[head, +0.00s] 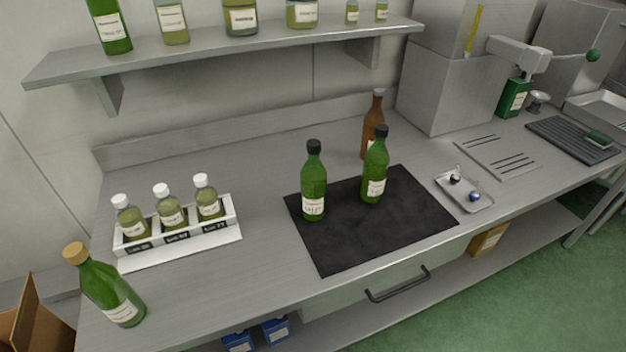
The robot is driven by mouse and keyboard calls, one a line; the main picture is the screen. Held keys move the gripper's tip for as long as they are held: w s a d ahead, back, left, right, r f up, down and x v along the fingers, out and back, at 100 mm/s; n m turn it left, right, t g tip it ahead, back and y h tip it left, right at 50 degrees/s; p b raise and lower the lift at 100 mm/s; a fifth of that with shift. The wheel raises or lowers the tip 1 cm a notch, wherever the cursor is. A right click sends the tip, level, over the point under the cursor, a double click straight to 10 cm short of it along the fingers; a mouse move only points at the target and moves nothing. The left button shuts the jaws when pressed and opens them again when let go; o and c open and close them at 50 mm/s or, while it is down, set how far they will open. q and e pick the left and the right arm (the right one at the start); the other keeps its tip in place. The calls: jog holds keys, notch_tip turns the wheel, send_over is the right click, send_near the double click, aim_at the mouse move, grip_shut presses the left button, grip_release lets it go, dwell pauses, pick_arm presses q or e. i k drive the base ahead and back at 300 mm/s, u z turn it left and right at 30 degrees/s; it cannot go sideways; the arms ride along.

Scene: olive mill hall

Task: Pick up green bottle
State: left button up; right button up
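Two green bottles with black caps stand upright on a black mat (340,250) in the middle of the counter. The left one (313,182) has a white label low on its front; the right one (375,170) stands a little farther back. A third green bottle (108,290) with a cork-coloured cap stands at the counter's front left. A brown bottle (372,128) stands behind the right mat bottle, partly hidden by it. Neither of my grippers shows in the head view.
A white rack (232,232) with three small sample bottles stands at the left. A small metal tray (480,203) lies right of the mat. A wall shelf (220,52) with bottles overhangs the back. The counter between rack and mat is clear.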

aim_at(314, 175)
jog(key=z, duration=2.35)
jog(key=i, duration=2.2)
jog(key=u, duration=3.65)
